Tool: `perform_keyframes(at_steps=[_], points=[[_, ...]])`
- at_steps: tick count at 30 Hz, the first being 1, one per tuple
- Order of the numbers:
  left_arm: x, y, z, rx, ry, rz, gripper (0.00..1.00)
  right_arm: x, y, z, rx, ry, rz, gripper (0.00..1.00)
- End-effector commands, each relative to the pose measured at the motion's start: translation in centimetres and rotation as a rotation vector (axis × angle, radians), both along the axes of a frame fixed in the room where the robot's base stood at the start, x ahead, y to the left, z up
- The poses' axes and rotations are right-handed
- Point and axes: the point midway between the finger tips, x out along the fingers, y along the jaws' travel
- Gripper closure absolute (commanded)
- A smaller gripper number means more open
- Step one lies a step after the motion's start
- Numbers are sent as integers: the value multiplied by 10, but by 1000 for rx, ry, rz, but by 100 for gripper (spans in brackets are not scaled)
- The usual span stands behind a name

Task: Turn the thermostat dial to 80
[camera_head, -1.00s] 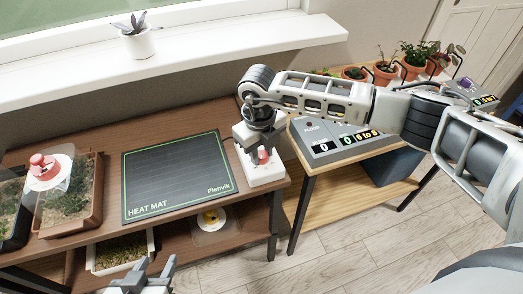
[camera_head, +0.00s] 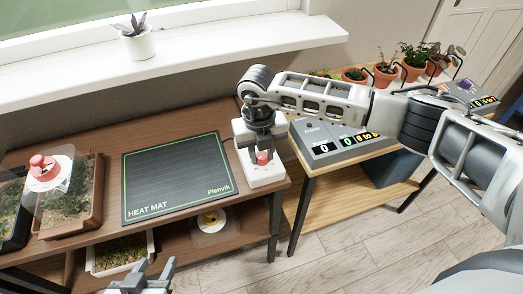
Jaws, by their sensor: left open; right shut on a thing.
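The thermostat is a white box (camera_head: 268,179) at the right end of the brown table, beside the heat mat. Its red dial (camera_head: 263,158) shows between the fingers of my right gripper (camera_head: 262,157), which reaches down from above and is shut on it. The dial's scale and reading are hidden or too small to read. The black heat mat (camera_head: 172,178) with a green border lies flat on the table. My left gripper (camera_head: 142,272) is open and empty at the bottom edge, in front of the table.
A planter with a clear lid and red knob (camera_head: 44,166) stands at the left. A lower shelf holds a seed tray (camera_head: 118,252) and a yellow item. A grey display unit (camera_head: 338,143) and potted plants (camera_head: 385,75) are on the right-hand table. A small plant (camera_head: 136,42) stands on the windowsill.

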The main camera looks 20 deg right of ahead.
Motion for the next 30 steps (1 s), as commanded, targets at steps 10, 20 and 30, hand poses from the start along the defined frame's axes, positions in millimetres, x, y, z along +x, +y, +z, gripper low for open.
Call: perform_keyframes(at_steps=[10,20,30], points=[[0,0,0,0,0,0,54,1,0,1,-1,-2,0,50],[0,0,0,0,1,-1,54,1,0,7,0,-2,1,50],[0,-1,-4,-5,1,0,54,2,3,77,2,-8,2,50]])
